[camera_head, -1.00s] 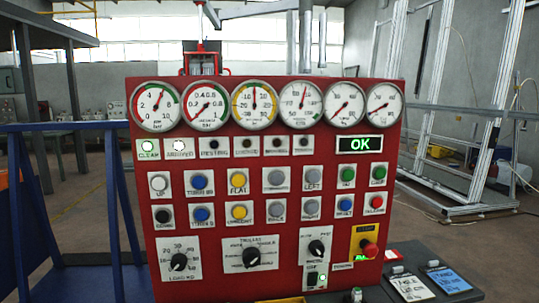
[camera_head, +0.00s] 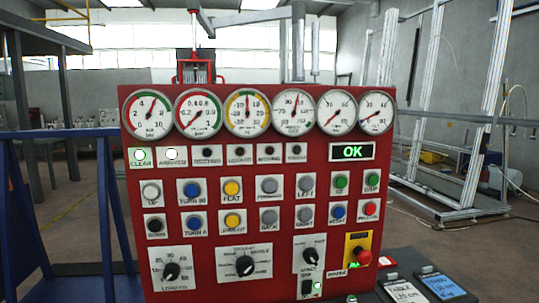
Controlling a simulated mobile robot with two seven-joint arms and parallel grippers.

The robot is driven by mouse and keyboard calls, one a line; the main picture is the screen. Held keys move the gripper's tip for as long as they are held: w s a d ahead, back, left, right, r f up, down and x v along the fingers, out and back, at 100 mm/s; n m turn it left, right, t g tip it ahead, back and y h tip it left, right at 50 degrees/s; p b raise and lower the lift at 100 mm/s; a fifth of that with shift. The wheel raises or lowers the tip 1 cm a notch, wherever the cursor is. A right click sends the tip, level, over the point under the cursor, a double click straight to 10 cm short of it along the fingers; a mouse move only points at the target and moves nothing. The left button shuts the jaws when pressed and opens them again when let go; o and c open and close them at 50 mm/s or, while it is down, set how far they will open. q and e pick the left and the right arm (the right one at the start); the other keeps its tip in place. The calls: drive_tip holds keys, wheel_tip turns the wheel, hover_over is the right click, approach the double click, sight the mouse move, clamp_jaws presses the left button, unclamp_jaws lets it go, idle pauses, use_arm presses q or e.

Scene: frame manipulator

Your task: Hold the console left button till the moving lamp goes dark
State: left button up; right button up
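A red console (camera_head: 225,278) faces me with rows of gauges, lamps and buttons. The left button (camera_head: 306,184) is a grey round button on a white plate labelled LEFT, right of centre. The lamp row is above the buttons. The clear lamp (camera_head: 139,155) glows green and the arrived lamp (camera_head: 171,154) glows white. The moving lamp (camera_head: 269,152) looks dark; its small label is hard to read. The other lamps in that row are dark too. Neither gripper is in view, and nothing touches the left button.
A display (camera_head: 352,152) reads OK. Dials and a red stop button (camera_head: 361,257) sit low on the console. Small placards (camera_head: 440,283) lie at lower right. Blue rails (camera_head: 60,200) stand at left and a metal frame (camera_head: 455,110) at right. The front of the console is unobstructed.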

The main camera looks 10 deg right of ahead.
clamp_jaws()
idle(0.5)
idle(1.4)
